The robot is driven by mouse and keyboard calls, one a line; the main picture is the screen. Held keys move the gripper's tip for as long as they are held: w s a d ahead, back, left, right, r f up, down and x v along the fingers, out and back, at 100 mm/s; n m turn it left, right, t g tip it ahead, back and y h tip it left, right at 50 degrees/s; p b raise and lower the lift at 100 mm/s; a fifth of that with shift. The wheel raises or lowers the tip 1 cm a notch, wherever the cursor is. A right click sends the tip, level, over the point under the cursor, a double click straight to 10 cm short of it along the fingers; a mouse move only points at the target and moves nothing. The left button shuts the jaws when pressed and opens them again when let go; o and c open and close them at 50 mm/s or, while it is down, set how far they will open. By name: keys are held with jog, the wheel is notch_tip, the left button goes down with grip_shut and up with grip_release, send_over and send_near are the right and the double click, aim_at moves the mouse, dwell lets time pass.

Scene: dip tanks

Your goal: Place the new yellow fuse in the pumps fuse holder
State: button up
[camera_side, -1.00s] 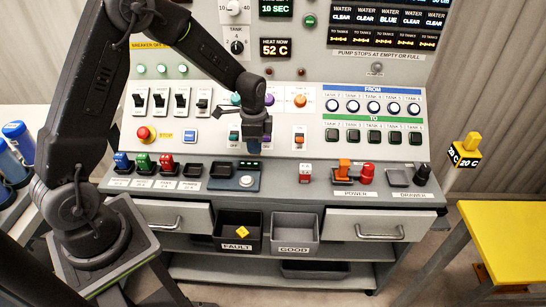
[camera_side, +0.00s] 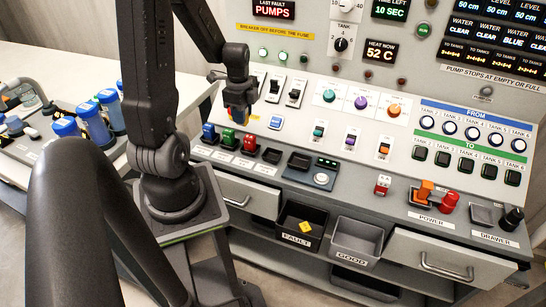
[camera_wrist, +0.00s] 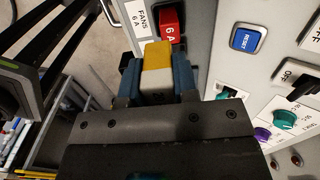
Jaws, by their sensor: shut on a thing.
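My gripper (camera_side: 239,112) is shut on a yellow fuse (camera_wrist: 158,56), held between its blue fingers in the wrist view. In the side view the gripper hangs above the fuse row, over the green and red fuses; the held fuse is hardly visible there. The pumps fuse holder (camera_side: 272,155) is a dark, empty socket just right of the red fuse (camera_side: 249,143). In the wrist view the red fuse (camera_wrist: 172,20), by a "FANS 6 A" label, is just beyond the yellow one. The pumps holder is not clearly visible there.
Blue (camera_side: 208,132) and green (camera_side: 228,138) fuses stand left of the red one. An empty socket (camera_side: 299,161) and a tester (camera_side: 320,177) lie to the right. Another yellow fuse (camera_side: 305,227) lies in the FAULT bin (camera_side: 286,219). Switches (camera_side: 273,87) rise behind.

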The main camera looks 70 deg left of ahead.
jog(key=s, duration=0.3)
send_over(272, 157)
notch_tip(272, 157, down, 7)
jog(key=shift+f, duration=2.05)
jog(key=shift+f, duration=0.15)
jog(key=o, duration=0.9)
jog(key=shift+o, duration=0.2)
